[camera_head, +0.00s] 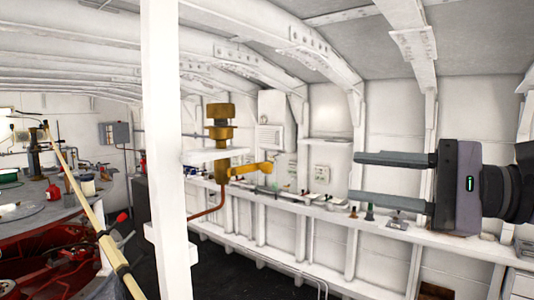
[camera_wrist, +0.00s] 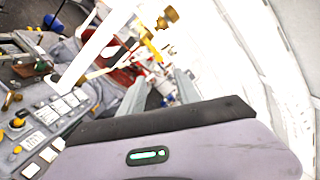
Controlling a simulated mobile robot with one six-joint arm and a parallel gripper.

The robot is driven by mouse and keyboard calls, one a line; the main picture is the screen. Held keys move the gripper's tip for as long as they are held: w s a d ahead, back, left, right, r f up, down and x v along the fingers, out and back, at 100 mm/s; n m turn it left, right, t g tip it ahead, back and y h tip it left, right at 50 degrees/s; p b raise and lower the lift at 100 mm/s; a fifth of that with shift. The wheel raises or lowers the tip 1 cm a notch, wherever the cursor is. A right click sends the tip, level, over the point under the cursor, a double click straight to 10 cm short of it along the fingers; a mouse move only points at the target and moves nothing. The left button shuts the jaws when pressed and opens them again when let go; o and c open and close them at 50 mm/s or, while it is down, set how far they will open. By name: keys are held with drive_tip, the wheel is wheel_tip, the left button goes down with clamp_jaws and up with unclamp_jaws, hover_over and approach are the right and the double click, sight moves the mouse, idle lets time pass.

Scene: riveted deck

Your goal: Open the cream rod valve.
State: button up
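A brass valve (camera_head: 219,130) stands on a small white shelf beside the white post in the head view. An orange-yellow lever (camera_head: 250,169) reaches right from its lower part, and a copper pipe curves down below. It also shows at the top of the wrist view (camera_wrist: 166,17). A long cream rod (camera_head: 88,205) slants across the left of the head view; I cannot tell whether it belongs to a valve. My gripper (camera_head: 353,176) is open and empty, fingers pointing left, apart from the brass valve. Its fingers also show in the wrist view (camera_wrist: 160,84).
The white post (camera_head: 166,120) stands just left of the brass valve. A white ledge (camera_head: 330,212) with small fittings runs along the wall. A grey table (camera_head: 50,212) with red machinery is at left. Open air lies between my gripper and the lever.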

sight(271, 167)
drive_tip(key=p+x, duration=0.1)
drive_tip(key=x, duration=0.7)
drive_tip(key=p+x, duration=0.2)
drive_tip(key=x, duration=0.6)
drive_tip(key=shift+w+a+f+p, duration=0.2)
drive_tip(key=shift+w+a+p, duration=0.05)
drive_tip(key=shift+p, duration=0.05)
clamp_jaws()
drive_tip(key=shift+r, duration=0.15)
